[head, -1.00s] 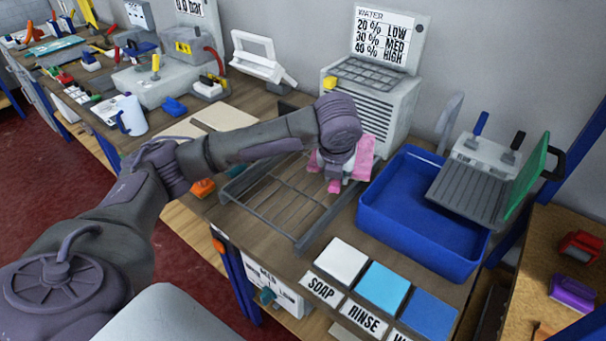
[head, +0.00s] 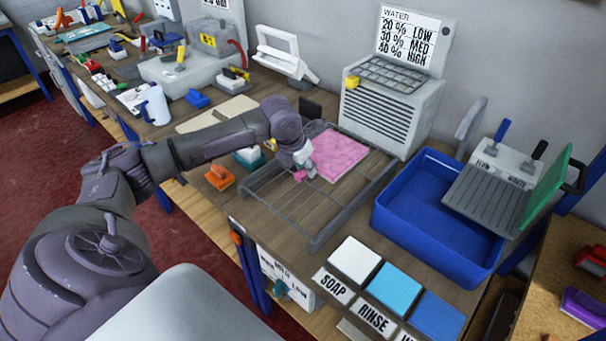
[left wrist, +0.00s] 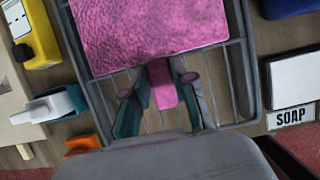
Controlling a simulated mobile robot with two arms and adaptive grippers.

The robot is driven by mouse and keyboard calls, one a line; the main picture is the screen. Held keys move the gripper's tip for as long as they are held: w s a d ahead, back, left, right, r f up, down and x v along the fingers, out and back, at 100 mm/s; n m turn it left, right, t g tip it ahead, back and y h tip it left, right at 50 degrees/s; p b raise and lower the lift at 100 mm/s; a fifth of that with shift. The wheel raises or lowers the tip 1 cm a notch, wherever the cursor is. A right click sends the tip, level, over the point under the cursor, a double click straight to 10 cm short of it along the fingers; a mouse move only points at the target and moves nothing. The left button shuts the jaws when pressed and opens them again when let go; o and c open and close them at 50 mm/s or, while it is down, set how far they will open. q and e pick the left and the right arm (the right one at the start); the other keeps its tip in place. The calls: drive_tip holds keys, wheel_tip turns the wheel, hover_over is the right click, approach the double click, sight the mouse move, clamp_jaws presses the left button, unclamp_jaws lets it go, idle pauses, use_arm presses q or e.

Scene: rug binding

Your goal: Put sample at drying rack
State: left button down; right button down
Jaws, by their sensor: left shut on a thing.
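The sample is a pink, textured rug square (head: 337,155) with a small pink tab at one edge. It lies flat over the far part of the drying rack (head: 318,243), a grey wire frame on the bench. I cannot tell whether it rests on the wires or hovers just above. My left gripper (head: 302,174) is low over the rack, shut on the sample's tab. In the left wrist view the sample (left wrist: 150,35) fills the top, and the gripper (left wrist: 163,88) has the tab between its fingers over the rack bars (left wrist: 240,85). My right gripper is not in view.
A grey dryer-like unit (head: 388,118) with a water sign stands behind the rack. A blue tub (head: 425,225) is to its right. Soap and rinse pads (head: 354,260) lie at the front. An orange-handled tool (head: 219,177) lies left of the rack.

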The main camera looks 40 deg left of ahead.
sight(303, 186)
use_arm(q)
drive_tip(key=shift+a+f, duration=0.15)
drive_tip(key=shift+a, duration=0.2)
drive_tip(key=shift+s+f, duration=0.1)
drive_tip(key=shift+f, duration=0.2)
wheel_tip(303, 186, down, 2)
drive_tip(key=shift+f+p, duration=0.25)
drive_tip(key=shift+p, duration=0.3)
drive_tip(key=shift+f, duration=0.55)
drive_tip(key=c, duration=0.9)
unclamp_jaws()
drive_tip(key=shift+c, duration=0.2)
drive_tip(key=b+v, duration=0.1)
drive_tip(key=v, duration=1.1)
